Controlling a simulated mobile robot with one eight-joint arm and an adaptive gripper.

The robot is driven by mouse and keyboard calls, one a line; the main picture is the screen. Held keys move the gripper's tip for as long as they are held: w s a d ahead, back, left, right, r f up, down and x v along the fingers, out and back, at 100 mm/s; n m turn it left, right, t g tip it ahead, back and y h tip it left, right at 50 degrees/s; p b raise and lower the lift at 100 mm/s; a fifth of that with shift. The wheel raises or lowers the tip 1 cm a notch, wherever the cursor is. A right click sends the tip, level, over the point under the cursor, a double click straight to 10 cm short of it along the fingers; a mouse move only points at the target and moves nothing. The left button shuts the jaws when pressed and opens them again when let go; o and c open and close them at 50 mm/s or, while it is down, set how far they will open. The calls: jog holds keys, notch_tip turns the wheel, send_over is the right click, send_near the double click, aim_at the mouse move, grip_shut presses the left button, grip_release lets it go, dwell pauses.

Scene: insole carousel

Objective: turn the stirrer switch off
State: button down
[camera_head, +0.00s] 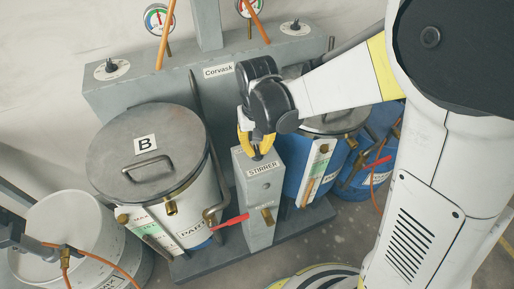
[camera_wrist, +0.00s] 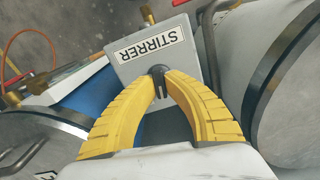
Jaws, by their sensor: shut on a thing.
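The stirrer box (camera_head: 259,185) is a grey post with a "STIRRER" label, standing between two drums in the head view. Its top with the label (camera_wrist: 150,46) shows upside down in the wrist view. The stirrer switch (camera_wrist: 159,72) is a small dark knob on the top of the box, beside the label. My gripper (camera_wrist: 161,80) has yellow fingers that close around this knob from both sides. In the head view my gripper (camera_head: 257,148) is over the top of the box and hides most of the switch. The switch's set position is hard to read.
A lidded drum marked B (camera_head: 150,190) stands left of the box, with a red-handled valve (camera_head: 231,221) in front. A blue drum (camera_head: 298,178) stands close on the right. A grey cabinet (camera_head: 140,88) with knobs and gauges is behind.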

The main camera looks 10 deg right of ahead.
aim_at(256, 150)
jog(key=n, duration=0.4)
jog(key=shift+n, duration=1.9)
jog(key=c, duration=1.5)
grip_release()
jog(key=shift+o, duration=0.2)
jog(key=shift+r, duration=0.1)
notch_tip(256, 150, up, 12)
